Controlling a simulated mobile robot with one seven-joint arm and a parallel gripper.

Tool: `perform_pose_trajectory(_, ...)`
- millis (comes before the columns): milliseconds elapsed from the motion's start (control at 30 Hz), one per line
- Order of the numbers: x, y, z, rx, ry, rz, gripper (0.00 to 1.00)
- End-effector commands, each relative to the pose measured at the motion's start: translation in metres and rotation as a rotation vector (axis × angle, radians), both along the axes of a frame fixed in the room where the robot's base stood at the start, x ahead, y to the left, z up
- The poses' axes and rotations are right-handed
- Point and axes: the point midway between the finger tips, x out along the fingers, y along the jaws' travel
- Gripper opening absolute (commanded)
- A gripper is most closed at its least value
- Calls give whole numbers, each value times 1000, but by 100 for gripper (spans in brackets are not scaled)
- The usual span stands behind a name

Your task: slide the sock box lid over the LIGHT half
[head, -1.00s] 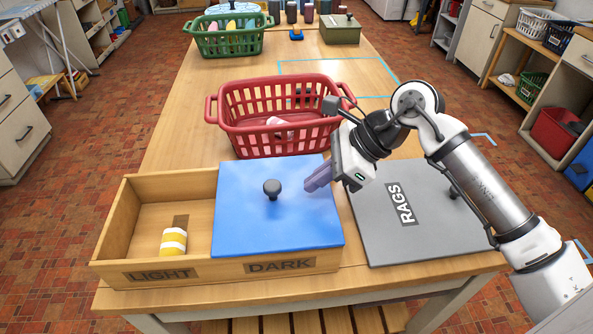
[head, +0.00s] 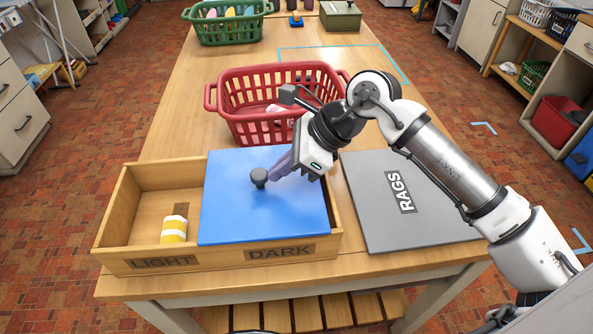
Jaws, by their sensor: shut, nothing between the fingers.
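The wooden sock box (head: 119,215) stands at the near left of the table, its front marked LIGHT and DARK. Its blue lid (head: 265,215) covers the DARK half and a little beyond the middle. The LIGHT half is open, with a yellow-and-white rolled sock (head: 174,229) inside. A dark knob (head: 259,177) stands on the lid. My gripper (head: 277,172) is shut and empty, its fingertips at the right side of the knob, touching it or very close. The lid's right edge lies inside the box's right wall, leaving a narrow gap.
A grey lid marked RAGS (head: 408,215) lies right of the box, under my arm. A red basket (head: 232,117) with items inside stands just behind the box. A green basket (head: 228,27) and a green box (head: 340,17) stand farther back.

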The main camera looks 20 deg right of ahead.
Motion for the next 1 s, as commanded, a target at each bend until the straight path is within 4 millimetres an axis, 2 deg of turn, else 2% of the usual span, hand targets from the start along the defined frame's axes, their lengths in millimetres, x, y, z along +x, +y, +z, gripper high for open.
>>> perform_pose_trajectory(33,3,13,-9,-3,-2,9,0)
perform_pose_trajectory(100,8,30,-11,-3,-2,11,0)
perform_pose_trajectory(400,31,113,-10,-5,-2,10,0)
perform_pose_trajectory(600,44,156,-6,-3,-1,6,0)
perform_pose_trajectory(800,51,180,-3,-1,-1,3,0)
perform_pose_trajectory(1000,54,188,-1,1,0,0,0)
